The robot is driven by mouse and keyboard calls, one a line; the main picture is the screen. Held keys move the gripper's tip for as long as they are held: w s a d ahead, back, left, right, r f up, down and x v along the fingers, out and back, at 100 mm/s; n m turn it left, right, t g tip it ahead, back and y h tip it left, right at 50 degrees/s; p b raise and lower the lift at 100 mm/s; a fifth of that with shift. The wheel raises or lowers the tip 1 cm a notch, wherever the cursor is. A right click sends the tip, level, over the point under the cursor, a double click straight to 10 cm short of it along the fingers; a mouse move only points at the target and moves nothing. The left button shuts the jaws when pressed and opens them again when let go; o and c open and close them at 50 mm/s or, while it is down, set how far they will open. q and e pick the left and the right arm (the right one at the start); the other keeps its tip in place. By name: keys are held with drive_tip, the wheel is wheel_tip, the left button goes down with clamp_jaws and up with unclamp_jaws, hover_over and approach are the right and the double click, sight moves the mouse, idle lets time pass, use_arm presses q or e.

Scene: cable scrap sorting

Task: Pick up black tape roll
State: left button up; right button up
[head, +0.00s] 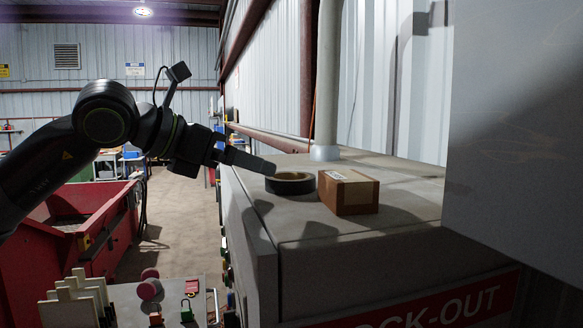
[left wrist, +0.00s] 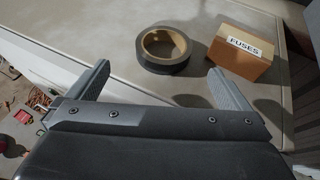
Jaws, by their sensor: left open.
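The black tape roll (head: 290,182) lies flat on top of the grey cabinet, left of a cardboard box. It also shows in the left wrist view (left wrist: 164,49), with a tan inner core, ahead of and between the two fingers. My left gripper (head: 270,167) reaches in from the left and its fingertips appear close to the roll in the head view. In the left wrist view the fingers (left wrist: 158,78) are spread wide with nothing between them. The right gripper is not in view.
A brown box labelled FUSES (left wrist: 241,45) stands just right of the roll, near the right finger. The grey cabinet top (head: 350,232) is bare in front. A vertical pipe (head: 328,80) rises behind. A red bin (head: 100,215) stands on the floor at left.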

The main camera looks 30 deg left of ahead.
sight(274, 179)
use_arm(q)
drive_tip(key=p+x, duration=0.2)
drive_tip(key=x, duration=0.1)
drive_tip(key=shift+w, duration=0.15)
drive_tip(key=shift+w+d+p, duration=0.25)
drive_tip(key=shift+d+p, duration=0.05)
drive_tip(key=shift+p, duration=0.3)
drive_tip(key=p+x, duration=0.2)
drive_tip(key=x, duration=0.1)
drive_tip(key=shift+d+f+p, duration=0.15)
drive_tip(key=shift+d+p, duration=0.05)
drive_tip(key=shift+p, duration=0.2)
drive_tip(key=shift+w+d+f+p, duration=0.15)
drive_tip(key=shift+w+f+p, duration=0.25)
drive_tip(key=shift+w, duration=0.15)
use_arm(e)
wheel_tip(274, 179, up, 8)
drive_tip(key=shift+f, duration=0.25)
use_arm(q)
drive_tip(key=c, duration=1.1)
drive_tip(key=shift+o, duration=0.2)
drive_tip(key=shift+r, duration=0.2)
